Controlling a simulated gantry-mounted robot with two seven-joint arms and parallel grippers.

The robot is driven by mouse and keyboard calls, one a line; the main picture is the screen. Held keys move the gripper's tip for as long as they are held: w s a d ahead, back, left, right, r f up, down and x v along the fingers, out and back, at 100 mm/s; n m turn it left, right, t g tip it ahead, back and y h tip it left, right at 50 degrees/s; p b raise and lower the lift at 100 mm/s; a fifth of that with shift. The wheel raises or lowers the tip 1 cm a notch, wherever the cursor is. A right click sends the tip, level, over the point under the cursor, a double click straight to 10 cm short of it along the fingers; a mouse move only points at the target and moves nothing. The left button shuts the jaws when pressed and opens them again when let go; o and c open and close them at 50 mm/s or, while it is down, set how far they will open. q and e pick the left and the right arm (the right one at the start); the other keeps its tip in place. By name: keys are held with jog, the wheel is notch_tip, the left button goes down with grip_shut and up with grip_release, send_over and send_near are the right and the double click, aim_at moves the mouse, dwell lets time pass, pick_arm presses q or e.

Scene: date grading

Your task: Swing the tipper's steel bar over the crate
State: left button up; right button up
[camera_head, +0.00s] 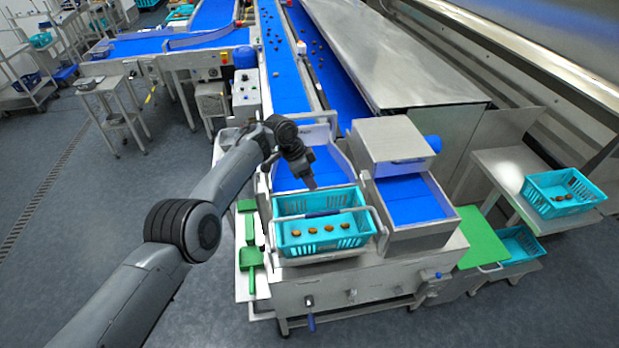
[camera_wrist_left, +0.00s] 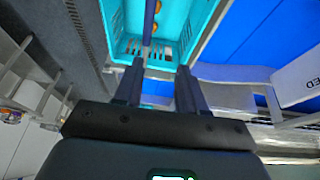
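The turquoise crate (camera_head: 292,250) sits in the tipper frame (camera_head: 380,236) with several brown dates in it. The steel bar (camera_head: 358,210) runs across above the crate, with a dark blue grip sleeve (camera_head: 322,213) at its middle. In the left wrist view the sleeve (camera_wrist_left: 149,18) and crate (camera_wrist_left: 112,22) lie beyond the fingers. My left gripper (camera_head: 310,184) is just behind the crate's far rim, pointing down. In the wrist view its two fingers (camera_wrist_left: 159,72) stand apart with nothing between the tips. The bar appears in line with the gap. My right gripper is out of view.
A steel hopper box (camera_head: 395,140) with a blue chute stands right of the crate. Green scoops (camera_head: 250,257) hang on the left side. Another turquoise crate (camera_head: 563,208) with dates stands on a side table at right. Blue conveyors (camera_head: 285,75) run behind.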

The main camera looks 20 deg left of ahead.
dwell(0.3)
pick_arm(q)
jog(key=p+v, duration=0.1)
jog(key=v, duration=0.9)
jog(key=shift+a+r+p, duration=0.15)
jog(key=shift+r+p, duration=0.15)
jog(key=shift+r, duration=0.05)
jog(key=shift+s, duration=0.1)
